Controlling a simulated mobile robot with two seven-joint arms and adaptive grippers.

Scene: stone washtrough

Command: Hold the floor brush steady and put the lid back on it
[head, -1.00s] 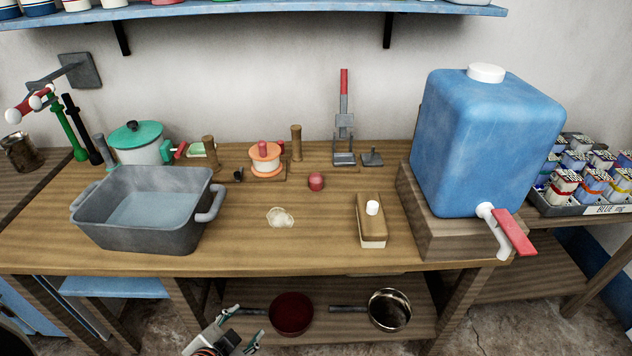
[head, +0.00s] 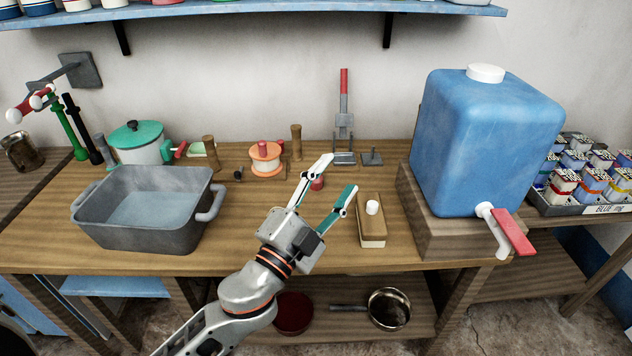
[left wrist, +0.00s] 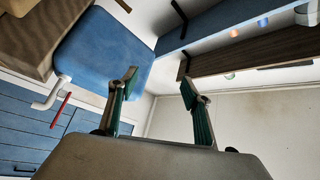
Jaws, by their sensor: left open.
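The floor brush (head: 371,230) is a brown block with a pale lower edge and a white round stub on top. It lies on the wooden bench, right of the middle. A small red cap (head: 318,184), which looks like the lid, is on the bench left of and behind the brush, partly hidden by a gripper finger. My left gripper (head: 337,178) is open and empty, over the bench just left of the brush, its fingers pointing up and right in the head view. The left wrist view shows its open fingers (left wrist: 158,85), with neither brush nor cap. My right gripper is not in view.
A grey basin (head: 140,235) stands left on the bench. A blue water container (head: 485,140) with a red-handled tap (head: 512,232) stands right on a wooden block. A spool (head: 266,160), posts and a metal stand (head: 344,130) are behind. Pans (head: 389,308) sit on the lower shelf.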

